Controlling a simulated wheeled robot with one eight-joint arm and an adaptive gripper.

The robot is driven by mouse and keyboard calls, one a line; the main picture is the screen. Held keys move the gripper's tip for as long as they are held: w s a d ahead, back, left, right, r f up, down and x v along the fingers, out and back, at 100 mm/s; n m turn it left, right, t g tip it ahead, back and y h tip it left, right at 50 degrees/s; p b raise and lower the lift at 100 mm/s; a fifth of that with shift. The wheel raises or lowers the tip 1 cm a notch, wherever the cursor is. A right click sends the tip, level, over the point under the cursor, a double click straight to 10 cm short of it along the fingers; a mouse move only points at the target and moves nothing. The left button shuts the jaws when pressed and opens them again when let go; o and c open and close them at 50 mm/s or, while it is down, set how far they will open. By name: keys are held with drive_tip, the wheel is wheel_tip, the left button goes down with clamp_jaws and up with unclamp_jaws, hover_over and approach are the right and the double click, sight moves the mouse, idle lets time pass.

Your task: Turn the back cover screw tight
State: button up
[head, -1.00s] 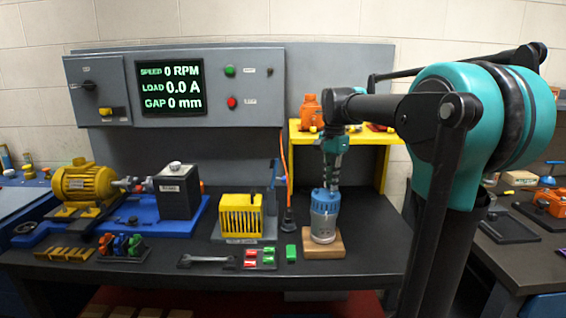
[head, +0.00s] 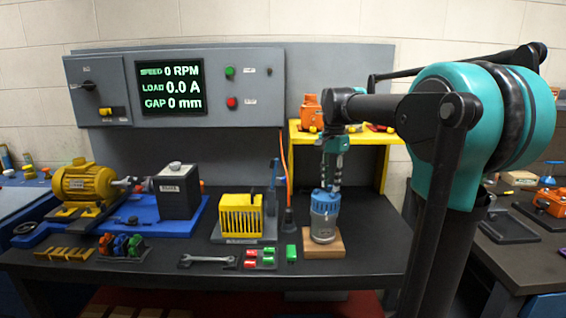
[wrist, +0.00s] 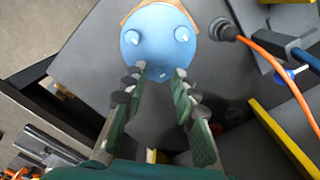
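A grey motor (head: 323,228) with a blue back cover (head: 325,197) stands upright on a wooden block (head: 337,245) at the right of the bench. In the wrist view the blue cover (wrist: 158,30) fills the top middle. Two pale screw heads show on it, a left screw (wrist: 131,38) and a right screw (wrist: 182,35). A smaller pale screw (wrist: 162,75) shows near its lower rim. My gripper (wrist: 161,71) points down over the cover. Its fingers are apart, either side of the small screw, with a gap visible. Whether the tips touch the cover is unclear.
A yellow slotted box (head: 241,210), a wrench (head: 206,260) and red and green blocks (head: 262,258) lie left of the motor. An orange cable (wrist: 263,108) ends at a black plug (wrist: 224,30) close to the cover. A yellow shelf (head: 352,138) stands behind.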

drive_tip(key=n, duration=0.4)
drive_tip(key=shift+n, duration=0.4)
drive_tip(key=n, duration=0.5)
drive_tip(key=shift+n, duration=0.3)
clamp_jaws()
